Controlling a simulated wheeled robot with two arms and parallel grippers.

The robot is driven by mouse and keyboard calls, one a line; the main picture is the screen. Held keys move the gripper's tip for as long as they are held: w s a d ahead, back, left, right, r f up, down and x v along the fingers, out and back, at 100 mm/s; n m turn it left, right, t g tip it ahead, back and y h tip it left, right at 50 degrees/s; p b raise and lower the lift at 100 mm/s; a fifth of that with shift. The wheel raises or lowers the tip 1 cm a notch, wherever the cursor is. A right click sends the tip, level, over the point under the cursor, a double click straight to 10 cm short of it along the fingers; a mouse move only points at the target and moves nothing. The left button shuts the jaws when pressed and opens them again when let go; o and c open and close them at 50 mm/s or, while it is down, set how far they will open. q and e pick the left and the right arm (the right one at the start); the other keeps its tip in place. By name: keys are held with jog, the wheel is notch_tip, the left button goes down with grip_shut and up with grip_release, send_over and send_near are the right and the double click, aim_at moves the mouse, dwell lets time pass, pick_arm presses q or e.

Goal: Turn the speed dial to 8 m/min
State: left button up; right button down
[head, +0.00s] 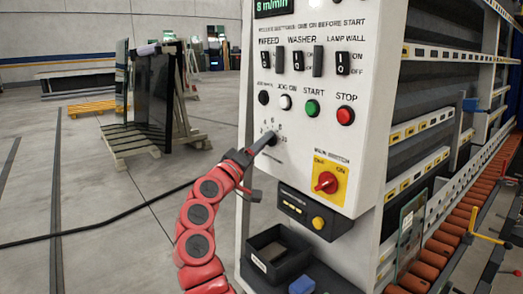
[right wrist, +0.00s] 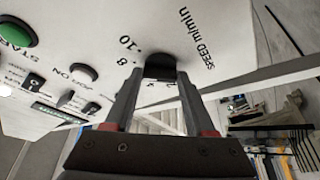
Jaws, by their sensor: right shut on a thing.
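The speed dial (head: 269,137) is a black knob low on the left of the white control panel, with printed numbers around it. My right gripper (head: 255,147), on the red arm, reaches it from the lower left. The right wrist view shows the dark dial (right wrist: 160,66) between the two fingertips of this gripper (right wrist: 158,85), which is shut on it. Marks "8" and "10" and the words "SPEED m/min" show beside it; the other marks are partly hidden. The display (head: 271,6) at the panel's top reads 8 m/min. My left gripper is not in view.
Above the dial are a green start button (head: 312,108), a red stop button (head: 345,115) and several switches. A yellow main switch (head: 327,182) is at the lower right. A black bin (head: 277,254) stands below. Open floor lies to the left.

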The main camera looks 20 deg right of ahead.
jog(key=shift+f, duration=0.1)
jog(key=shift+c, duration=1.2)
grip_release()
jog(key=v, duration=1.7)
jog(key=shift+a, duration=0.2)
jog(key=shift+s, duration=0.1)
